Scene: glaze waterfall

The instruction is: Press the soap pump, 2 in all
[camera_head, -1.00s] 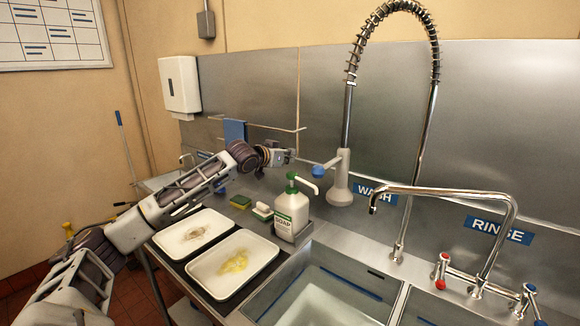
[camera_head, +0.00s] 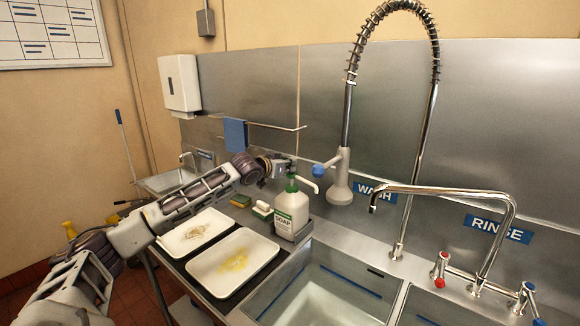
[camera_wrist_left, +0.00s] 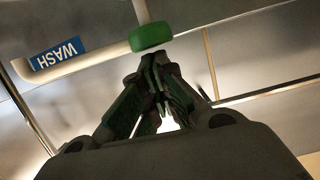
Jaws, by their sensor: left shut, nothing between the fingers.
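The soap pump bottle (camera_head: 285,215) is white with a green label reading SOAP and stands upright in a holder at the sink's left edge. Its green pump head (camera_head: 291,187) carries a white spout (camera_head: 307,184) that points right. My left gripper (camera_head: 291,168) is shut and empty, with its fingertips just above the pump head. In the left wrist view the closed fingers (camera_wrist_left: 157,70) point at the green pump head (camera_wrist_left: 151,37), very close to it. I cannot tell whether they touch. My right gripper is out of view.
Two white trays (camera_head: 268,270) with food residue lie left of the bottle.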

